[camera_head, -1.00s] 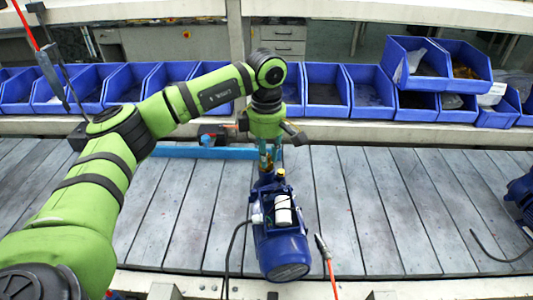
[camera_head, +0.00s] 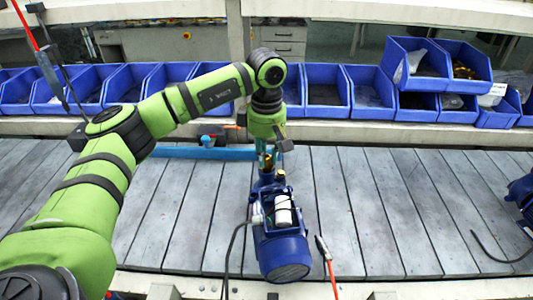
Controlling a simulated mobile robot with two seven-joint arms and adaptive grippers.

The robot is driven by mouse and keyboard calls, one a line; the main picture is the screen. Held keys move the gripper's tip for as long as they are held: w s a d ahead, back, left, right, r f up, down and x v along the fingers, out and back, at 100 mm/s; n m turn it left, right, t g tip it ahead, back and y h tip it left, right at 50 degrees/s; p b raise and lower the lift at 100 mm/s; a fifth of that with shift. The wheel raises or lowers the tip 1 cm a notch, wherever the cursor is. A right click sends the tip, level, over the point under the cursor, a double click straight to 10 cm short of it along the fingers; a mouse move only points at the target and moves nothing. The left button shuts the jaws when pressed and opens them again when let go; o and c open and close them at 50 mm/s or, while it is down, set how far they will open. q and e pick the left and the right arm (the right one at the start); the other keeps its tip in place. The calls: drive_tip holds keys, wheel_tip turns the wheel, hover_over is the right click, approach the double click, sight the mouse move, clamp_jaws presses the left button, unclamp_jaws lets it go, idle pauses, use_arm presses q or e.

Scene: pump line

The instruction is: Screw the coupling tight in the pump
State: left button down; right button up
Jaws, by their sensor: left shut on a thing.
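The blue pump (camera_head: 281,238) lies on the grey slatted conveyor in the middle of the view, with its motor end towards me and its port end away from me. My left gripper (camera_head: 266,158) points down over the port end of the pump. It is shut on the brass coupling (camera_head: 268,160), of which only a small part shows between the fingers. The coupling is at the top of the pump's port; I cannot tell how deep it sits. My right gripper is not in view.
A row of blue bins (camera_head: 327,92) stands behind the conveyor (camera_head: 358,210). A blue bar (camera_head: 200,153) lies along its far side, left of my gripper. Another blue pump (camera_head: 523,195) is at the right edge. A red-cabled tool (camera_head: 325,255) hangs right of the pump.

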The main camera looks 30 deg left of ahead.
use_arm(q)
drive_tip(key=m, duration=0.3)
drive_tip(key=shift+s+f, duration=0.1)
drive_tip(key=shift+f, duration=0.1)
drive_tip(key=c, duration=1.2)
unclamp_jaws()
drive_tip(key=shift+r, duration=0.1)
drive_tip(key=shift+n, duration=1.6)
